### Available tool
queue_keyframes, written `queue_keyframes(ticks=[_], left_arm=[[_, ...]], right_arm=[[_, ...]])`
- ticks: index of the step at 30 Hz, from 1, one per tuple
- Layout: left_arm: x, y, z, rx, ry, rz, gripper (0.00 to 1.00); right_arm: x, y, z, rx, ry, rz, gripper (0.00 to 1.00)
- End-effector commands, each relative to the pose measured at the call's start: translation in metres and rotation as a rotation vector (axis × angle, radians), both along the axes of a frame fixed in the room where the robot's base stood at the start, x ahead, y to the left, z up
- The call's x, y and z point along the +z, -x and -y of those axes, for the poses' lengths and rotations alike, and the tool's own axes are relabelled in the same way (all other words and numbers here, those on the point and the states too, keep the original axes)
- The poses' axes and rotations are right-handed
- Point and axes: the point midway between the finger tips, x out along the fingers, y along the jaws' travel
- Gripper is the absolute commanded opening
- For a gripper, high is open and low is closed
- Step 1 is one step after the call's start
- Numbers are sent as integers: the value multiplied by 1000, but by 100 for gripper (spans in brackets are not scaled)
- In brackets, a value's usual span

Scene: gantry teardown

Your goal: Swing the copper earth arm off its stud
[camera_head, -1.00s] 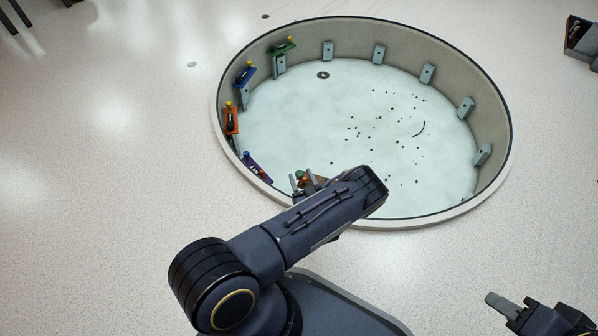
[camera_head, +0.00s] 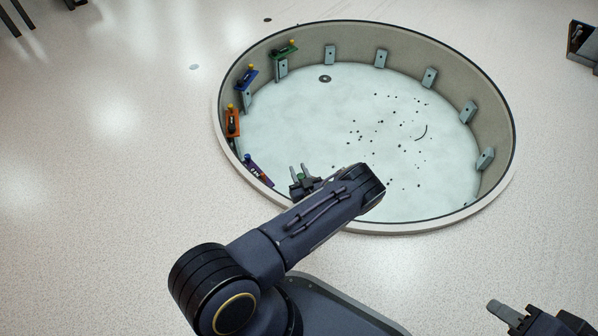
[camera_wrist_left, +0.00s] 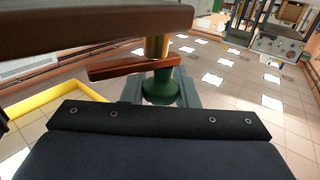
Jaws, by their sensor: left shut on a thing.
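My left gripper (camera_head: 303,181) is at the near left rim of the round pit, its grey fingers on either side of a green knob. In the left wrist view the green knob (camera_wrist_left: 161,86) sits between the grey finger pieces, below a brass-coloured neck (camera_wrist_left: 156,47). A reddish copper-brown bar (camera_wrist_left: 128,67) reaches left from the neck. A larger brown slab (camera_wrist_left: 90,24) crosses the top of that view. I cannot tell which of these two is the earth arm, or how it meets its stud. My right gripper (camera_head: 508,312) is at the lower right, away from the pit.
The pit's rim (camera_head: 226,147) surrounds a pale floor with dark specks. Purple (camera_head: 258,171), orange (camera_head: 232,122), blue (camera_head: 246,78) and green (camera_head: 285,51) units line its left wall. Grey brackets (camera_head: 381,59) stand along the far and right walls. My left forearm covers the near rim.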

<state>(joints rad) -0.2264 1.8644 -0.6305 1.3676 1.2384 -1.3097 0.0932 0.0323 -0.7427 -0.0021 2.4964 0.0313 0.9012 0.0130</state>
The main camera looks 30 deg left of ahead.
Motion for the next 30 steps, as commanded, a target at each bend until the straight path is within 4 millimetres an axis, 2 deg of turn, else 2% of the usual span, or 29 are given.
queue_keyframes(ticks=[7, 13, 30], left_arm=[[0, -2, -1, -32, -1, -2, 4], [0, -7, -1, -132, -3, -3, 4], [0, -39, 7, -649, -1, 1, 4]], right_arm=[[0, 0, 0, 0, 0, 0, 36], [0, 0, 0, 0, 0, 0, 36], [1, 0, 0, 0, 0, 0, 36]])
